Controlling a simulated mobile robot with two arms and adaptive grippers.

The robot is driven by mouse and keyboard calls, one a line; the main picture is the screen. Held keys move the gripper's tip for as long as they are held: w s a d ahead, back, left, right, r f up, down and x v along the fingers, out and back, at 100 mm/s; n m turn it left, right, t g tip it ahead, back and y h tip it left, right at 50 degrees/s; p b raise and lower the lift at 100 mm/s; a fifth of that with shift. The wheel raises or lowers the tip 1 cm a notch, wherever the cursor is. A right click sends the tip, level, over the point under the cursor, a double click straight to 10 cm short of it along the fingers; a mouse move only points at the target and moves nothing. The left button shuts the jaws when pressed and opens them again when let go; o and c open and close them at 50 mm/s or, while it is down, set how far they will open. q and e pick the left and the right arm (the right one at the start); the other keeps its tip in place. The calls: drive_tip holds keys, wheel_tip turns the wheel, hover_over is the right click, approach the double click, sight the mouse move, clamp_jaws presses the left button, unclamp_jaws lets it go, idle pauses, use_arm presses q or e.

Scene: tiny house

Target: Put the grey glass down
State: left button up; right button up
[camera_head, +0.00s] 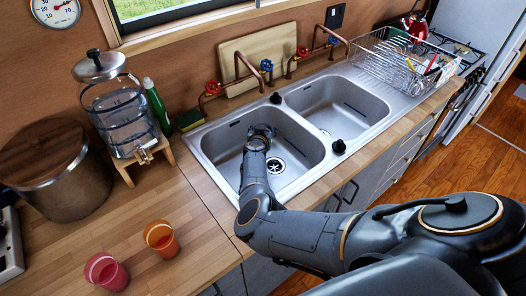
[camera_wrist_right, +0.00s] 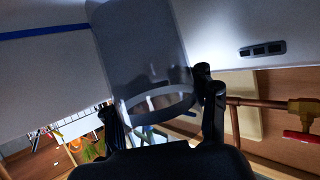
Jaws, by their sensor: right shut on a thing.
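My right arm reaches from the lower right into the left basin of the sink (camera_head: 300,140). My right gripper (camera_head: 261,133) is low inside that basin, near its back left part. In the right wrist view, the grey glass (camera_wrist_right: 140,50) is a dark, see-through shape with a pale rim, between the two fingers of my right gripper (camera_wrist_right: 162,112). The gripper is shut on it. In the head view I cannot make out the glass, as my gripper and wrist cover that spot. Whether the glass touches the basin floor I cannot tell. My left gripper is not in view.
A red cup (camera_head: 106,272) and an orange cup (camera_head: 161,238) stand on the wooden counter (camera_head: 195,215). A glass dispenser (camera_head: 118,105) and green bottle (camera_head: 156,105) stand left of the sink. Copper taps (camera_head: 240,72) rise behind it. A dish rack (camera_head: 395,58) is at right.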

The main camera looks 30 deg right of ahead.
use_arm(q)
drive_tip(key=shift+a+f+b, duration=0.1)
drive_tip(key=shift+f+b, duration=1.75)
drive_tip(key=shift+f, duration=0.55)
use_arm(e)
drive_tip(key=shift+w+f, duration=0.15)
drive_tip(key=shift+f, duration=3)
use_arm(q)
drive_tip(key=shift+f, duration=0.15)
use_arm(e)
drive_tip(key=shift+f, duration=0.1)
drive_tip(key=o, duration=1.6)
drive_tip(key=shift+f, duration=0.1)
drive_tip(key=shift+o, duration=0.2)
